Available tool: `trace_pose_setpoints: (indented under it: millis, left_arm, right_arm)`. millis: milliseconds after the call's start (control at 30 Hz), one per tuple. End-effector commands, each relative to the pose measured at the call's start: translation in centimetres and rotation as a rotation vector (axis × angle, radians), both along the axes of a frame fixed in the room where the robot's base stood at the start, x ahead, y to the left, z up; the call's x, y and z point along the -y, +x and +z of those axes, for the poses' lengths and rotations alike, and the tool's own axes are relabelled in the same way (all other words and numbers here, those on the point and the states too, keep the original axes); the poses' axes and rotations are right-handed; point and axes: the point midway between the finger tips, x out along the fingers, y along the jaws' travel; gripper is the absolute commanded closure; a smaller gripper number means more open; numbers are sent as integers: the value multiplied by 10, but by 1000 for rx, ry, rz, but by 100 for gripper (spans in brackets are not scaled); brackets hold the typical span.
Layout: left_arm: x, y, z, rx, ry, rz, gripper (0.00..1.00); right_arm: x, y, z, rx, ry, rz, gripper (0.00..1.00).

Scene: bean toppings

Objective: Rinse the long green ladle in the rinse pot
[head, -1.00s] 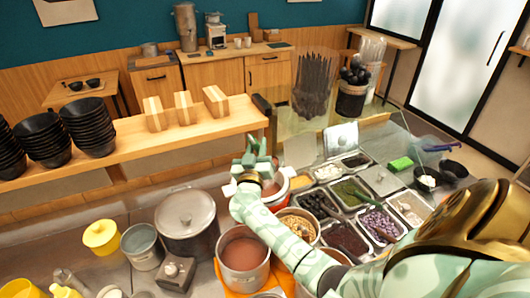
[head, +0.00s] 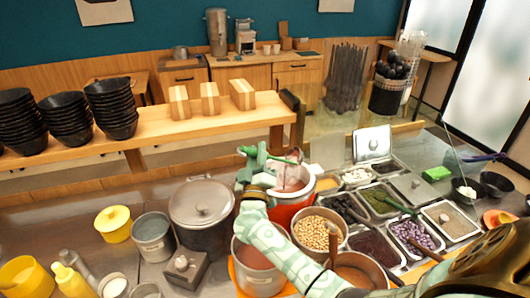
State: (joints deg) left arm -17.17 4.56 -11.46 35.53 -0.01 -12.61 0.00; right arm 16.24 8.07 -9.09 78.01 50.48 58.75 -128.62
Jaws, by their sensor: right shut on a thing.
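My right gripper (head: 266,163) is above the left rim of a red-sided pot (head: 291,215) near the middle of the head view. The ladle's bowl is hard to make out against the pale pink contents of that pot. A pot of reddish-brown liquid (head: 258,262) stands in front, partly behind my right forearm. A grey pot (head: 152,238) holding liquid stands further left. I cannot tell for sure which is the rinse pot. My left gripper is not in view.
A lidded steel pot (head: 202,212) stands left of my right gripper. A pot of pale beans (head: 317,232) and several topping trays (head: 410,235) are to the right. A wooden shelf (head: 150,125) with stacked black bowls (head: 112,105) runs behind.

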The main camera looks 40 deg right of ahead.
Motion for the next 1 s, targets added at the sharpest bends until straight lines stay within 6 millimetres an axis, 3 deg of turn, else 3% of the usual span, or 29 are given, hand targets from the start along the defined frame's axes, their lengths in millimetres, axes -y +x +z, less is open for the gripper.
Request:
trace_pose_setpoints:
  millis: [500, 1000]
  left_arm:
    - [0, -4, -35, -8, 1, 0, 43]
    - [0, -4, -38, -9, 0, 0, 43]
  right_arm:
    - [-31, 10, -48, -91, -279, 0, 100]
    - [-35, 11, -53, -105, -326, 1, 100]
